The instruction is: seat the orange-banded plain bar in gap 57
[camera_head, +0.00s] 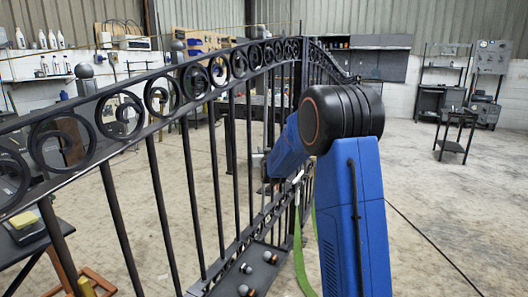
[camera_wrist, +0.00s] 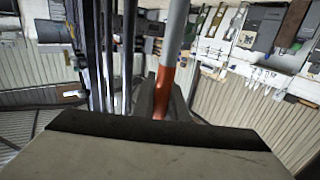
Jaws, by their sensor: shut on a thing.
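In the wrist view, my gripper (camera_wrist: 165,102) is shut on a grey bar with an orange band (camera_wrist: 166,78). The band sits at the fingers, and the plain grey shaft runs away to the top of the picture. Dark upright bars of the gate (camera_wrist: 104,55) stand just left of it, apart from it in the picture. In the head view, the black scroll gate (camera_head: 212,170) runs from the near left to the middle. My blue arm reaches toward its far part and hides my gripper and most of the held bar. No gap number is readable, so I cannot tell which is gap 57.
A green strap (camera_head: 300,255) hangs beside my arm. A small dark stand (camera_head: 455,135) is at the right. The floor between is mostly clear, with a cable across it.

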